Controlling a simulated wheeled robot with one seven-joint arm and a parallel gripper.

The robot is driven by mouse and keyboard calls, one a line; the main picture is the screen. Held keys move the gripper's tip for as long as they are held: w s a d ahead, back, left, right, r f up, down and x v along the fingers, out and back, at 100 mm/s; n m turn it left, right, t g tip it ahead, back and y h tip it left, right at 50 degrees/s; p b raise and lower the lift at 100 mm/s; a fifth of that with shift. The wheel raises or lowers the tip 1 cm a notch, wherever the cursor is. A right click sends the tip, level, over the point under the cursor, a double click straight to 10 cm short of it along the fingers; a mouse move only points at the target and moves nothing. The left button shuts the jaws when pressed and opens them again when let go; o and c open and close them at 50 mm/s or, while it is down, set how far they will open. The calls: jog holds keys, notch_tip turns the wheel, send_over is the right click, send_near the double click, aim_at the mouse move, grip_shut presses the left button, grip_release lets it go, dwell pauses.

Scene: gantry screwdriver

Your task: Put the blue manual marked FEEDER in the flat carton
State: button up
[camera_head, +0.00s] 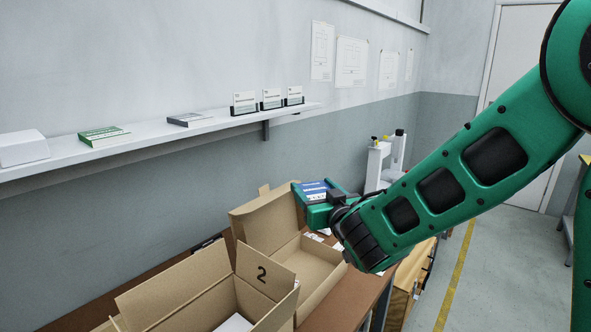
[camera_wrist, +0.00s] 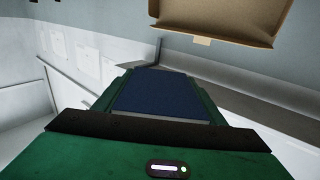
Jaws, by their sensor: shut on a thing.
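My gripper (camera_head: 318,197) is shut on a blue manual (camera_head: 316,187) with a white label band. The print on it is too small to read. In the wrist view the manual (camera_wrist: 158,97) lies as a dark blue face between the green fingers (camera_wrist: 160,95). My gripper holds it in the air, above and beside the right rear of an open flat carton (camera_head: 312,268) on the table. The carton's lid stands up at the back left. My gripper hides part of the carton's far side. The carton's edge also shows at the top of the wrist view (camera_wrist: 222,14).
A deeper open carton marked 2 (camera_head: 264,274) stands in front, with something white inside. A wall shelf (camera_head: 150,135) holds a white box (camera_head: 22,148), a green booklet (camera_head: 104,135), a grey booklet (camera_head: 190,119) and several upright cards. White equipment (camera_head: 378,165) stands behind my gripper.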

jog(key=w+d+f+m+h, duration=0.1)
jog(key=w+d+f, duration=0.3)
jog(key=d, duration=0.4)
jog(key=w+d+f+m+h, duration=0.1)
jog(key=w+d+f+h, duration=0.2)
jog(key=d+f, duration=0.3)
jog(key=w+d+f+m+t+h, duration=0.1)
jog(key=w+d+f, duration=0.4)
jog(key=d, duration=0.5)
jog(key=shift+w+d+m+h, duration=0.2)
jog(key=shift+d+m+h, duration=0.1)
jog(key=shift+m+h, duration=0.1)
jog(key=shift+f, duration=0.15)
jog(key=s+f, duration=0.2)
jog(key=f, duration=0.3)
jog(key=s+f, duration=0.3)
jog(key=f, duration=0.2)
jog(key=s+f, duration=0.2)
jog(key=f, duration=0.3)
jog(key=shift+s+f, duration=0.15)
jog(key=shift+s, duration=0.05)
jog(key=shift+s+f, duration=0.35)
jog(key=shift+s, duration=0.1)
